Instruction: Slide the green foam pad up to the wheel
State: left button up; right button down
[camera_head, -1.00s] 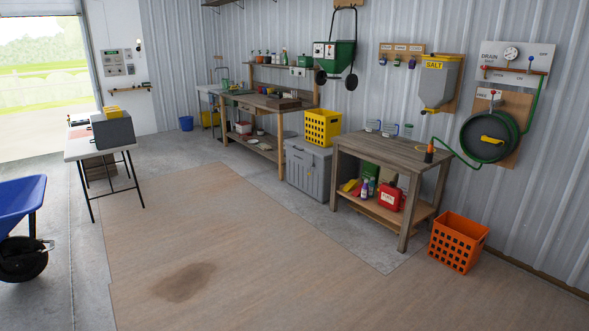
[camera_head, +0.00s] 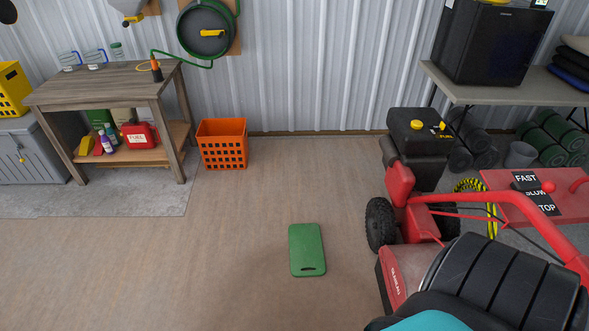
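The green foam pad (camera_head: 307,245) lies flat on the floor in the head view, right of centre. It is a rounded rectangle with a dark handle slot at its near end. A black knobby wheel (camera_head: 380,225) of the red machine (camera_head: 410,205) stands to the right of the pad, with a strip of bare floor between them. Neither of my grippers is in view.
A wooden workbench (camera_head: 110,85) stands at the left. Floor left of the pad is clear. A large black ribbed part (camera_head: 500,275) fills the lower right.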

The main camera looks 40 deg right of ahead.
aim_at(307, 249)
jog(key=i+j+z, duration=0.15)
jog(key=i+z, duration=0.15)
jog(key=i, duration=0.9)
jog(key=i+z, duration=0.5)
jog(key=i+j+z, duration=0.1)
jog(key=i+z, duration=0.15)
jog(key=z, duration=0.2)
jog(key=i+j+z, duration=0.3)
jog(key=z, duration=0.2)
